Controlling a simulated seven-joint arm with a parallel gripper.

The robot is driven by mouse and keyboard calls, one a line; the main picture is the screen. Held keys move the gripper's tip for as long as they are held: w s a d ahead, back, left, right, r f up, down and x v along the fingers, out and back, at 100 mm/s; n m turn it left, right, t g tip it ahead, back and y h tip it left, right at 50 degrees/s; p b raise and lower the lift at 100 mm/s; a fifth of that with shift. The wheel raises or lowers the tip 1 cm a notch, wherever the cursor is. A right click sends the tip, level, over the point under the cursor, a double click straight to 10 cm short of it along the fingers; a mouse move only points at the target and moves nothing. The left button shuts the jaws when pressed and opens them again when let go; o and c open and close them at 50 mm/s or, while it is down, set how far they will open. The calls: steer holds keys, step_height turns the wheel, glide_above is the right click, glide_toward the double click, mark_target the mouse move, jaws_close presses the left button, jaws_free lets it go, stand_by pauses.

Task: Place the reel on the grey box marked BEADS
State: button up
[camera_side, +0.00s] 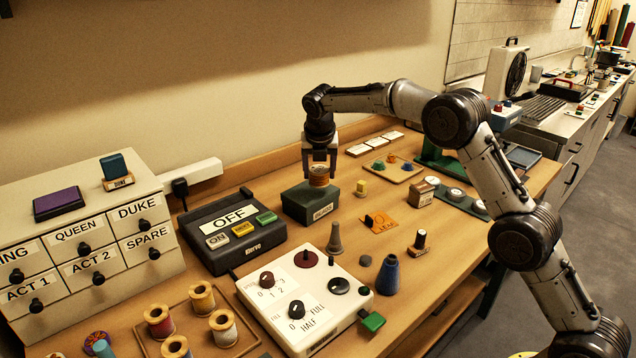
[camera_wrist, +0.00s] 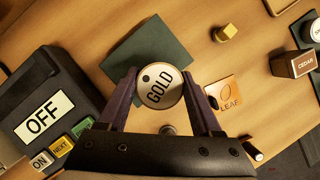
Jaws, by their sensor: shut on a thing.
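My gripper (camera_side: 319,168) is shut on a reel (camera_side: 319,177), a short spool with an orange-brown band. In the wrist view the reel (camera_wrist: 160,86) shows a round top marked GOLD between the two fingers. A dark grey-green box (camera_side: 309,203) with a small label on its front sits on the table under the reel; the label is too small to read surely. In the wrist view the box (camera_wrist: 138,50) lies behind the reel, partly hidden by it.
A dark OFF switch unit (camera_side: 233,230) stands left of the box. An orange LEAF tile (camera_side: 379,222) and a small yellow block (camera_side: 361,188) lie to the right.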

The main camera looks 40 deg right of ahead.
mark_target(318, 183)
steer(key=shift+w+f, duration=0.2)
steer(key=shift+f, duration=0.05)
steer(key=shift+w+f, duration=0.1)
steer(key=shift+f, duration=1.5)
steer(key=o, duration=1.4)
steer(key=shift+f, duration=0.15)
